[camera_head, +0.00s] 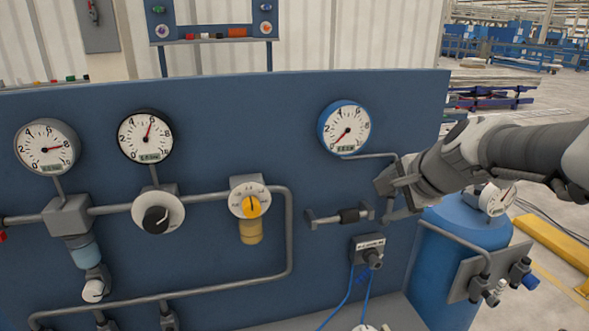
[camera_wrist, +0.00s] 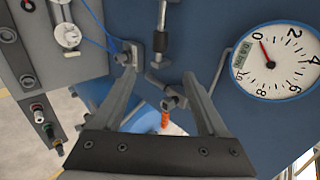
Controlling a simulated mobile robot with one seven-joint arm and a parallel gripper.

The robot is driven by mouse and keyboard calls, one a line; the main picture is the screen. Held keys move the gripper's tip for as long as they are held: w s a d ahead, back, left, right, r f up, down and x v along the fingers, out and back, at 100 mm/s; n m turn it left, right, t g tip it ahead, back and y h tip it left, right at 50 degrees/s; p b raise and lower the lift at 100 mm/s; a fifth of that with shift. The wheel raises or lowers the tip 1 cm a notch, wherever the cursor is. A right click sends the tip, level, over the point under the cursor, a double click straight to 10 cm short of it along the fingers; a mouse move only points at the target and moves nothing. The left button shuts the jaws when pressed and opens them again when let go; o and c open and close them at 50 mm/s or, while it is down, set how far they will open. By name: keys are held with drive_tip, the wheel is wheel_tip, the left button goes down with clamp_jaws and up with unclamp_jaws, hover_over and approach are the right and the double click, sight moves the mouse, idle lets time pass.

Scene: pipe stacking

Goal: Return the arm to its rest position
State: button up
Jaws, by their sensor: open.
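My arm (camera_head: 530,145) reaches in from the right in the head view, in front of the blue panel. My gripper (camera_head: 392,192) is at the panel's right side, below the blue-rimmed gauge (camera_head: 346,128). In the wrist view my gripper (camera_wrist: 160,78) has its two fingers spread, with nothing held. A short pipe piece with a dark middle (camera_head: 349,216) is just left of my gripper in the head view. It also shows beyond the fingertips in the wrist view (camera_wrist: 161,45). Whether the fingers touch any fitting I cannot tell.
The blue panel (camera_head: 225,95) carries two more gauges, a black knob (camera_head: 157,219) and a yellow knob (camera_head: 251,206). A box with blue cables (camera_head: 368,250) is below my gripper. A blue tank (camera_head: 455,255) stands right, under my arm. Open floor lies farther right.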

drive_tip(key=s+a+f+n+g+h, duration=0.1)
drive_tip(key=s+a+f+n, duration=0.1)
drive_tip(key=s+n, duration=0.6)
drive_tip(key=s+a+f+n+g, duration=0.2)
drive_tip(key=s+n, duration=0.5)
drive_tip(key=s, duration=0.5)
drive_tip(key=a+f, duration=0.1)
drive_tip(key=a, duration=0.1)
drive_tip(key=shift+s+a+n+h, duration=0.4)
drive_tip(key=shift+f, duration=0.1)
drive_tip(key=c, duration=0.4)
drive_tip(key=shift+a, duration=0.15)
